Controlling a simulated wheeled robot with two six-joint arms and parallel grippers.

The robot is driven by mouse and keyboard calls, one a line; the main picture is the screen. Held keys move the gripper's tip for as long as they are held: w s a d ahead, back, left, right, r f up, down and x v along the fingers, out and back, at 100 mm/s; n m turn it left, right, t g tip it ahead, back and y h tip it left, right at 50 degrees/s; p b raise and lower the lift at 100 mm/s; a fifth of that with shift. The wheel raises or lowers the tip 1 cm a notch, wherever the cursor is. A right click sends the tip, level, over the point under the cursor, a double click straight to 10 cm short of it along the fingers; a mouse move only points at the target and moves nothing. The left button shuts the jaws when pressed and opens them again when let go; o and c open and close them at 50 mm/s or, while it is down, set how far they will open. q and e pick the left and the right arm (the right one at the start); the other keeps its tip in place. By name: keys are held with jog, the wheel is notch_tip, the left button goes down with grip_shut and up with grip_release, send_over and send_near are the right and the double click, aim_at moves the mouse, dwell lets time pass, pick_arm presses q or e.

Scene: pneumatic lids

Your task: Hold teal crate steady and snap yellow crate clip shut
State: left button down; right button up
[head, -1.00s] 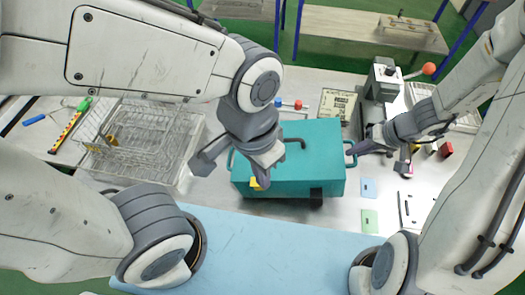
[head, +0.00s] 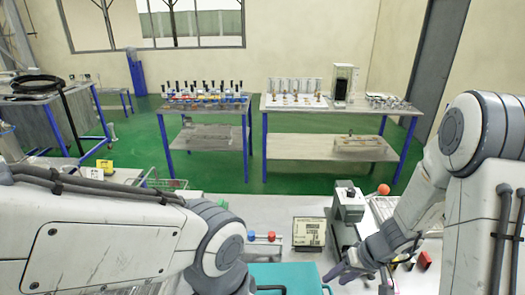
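Only the back part of the teal crate (head: 295,272) shows, at the bottom edge of the head view, with part of its dark top handle and a teal side handle at its right. The yellow clip is out of view below the frame. My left arm comes in from the left and its wrist is at the crate's left; its gripper is below the frame. My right gripper (head: 364,280) is just right of the crate, near its right handle, with its fingers apart. I cannot tell if it touches the handle.
A label card (head: 308,232) and a fitting with red and blue caps (head: 262,237) lie behind the crate. Two laden tables stand farther back.

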jog(key=v, duration=1.2)
jog(key=s+a+f+n+g+h+b, duration=0.1)
jog(key=s+a+f+n+b, duration=0.1)
jog(key=s+a, duration=0.6)
jog(key=s+a+f+n+h+b, duration=0.2)
jog(key=s+a+n+b, duration=0.2)
jog(key=s+a+b, duration=0.3)
jog(key=s+a, duration=0.2)
jog(key=s, duration=0.1)
jog(key=shift+a+f+g, duration=0.25)
jog(key=shift+f+g, duration=0.1)
jog(key=shift+g, duration=0.05)
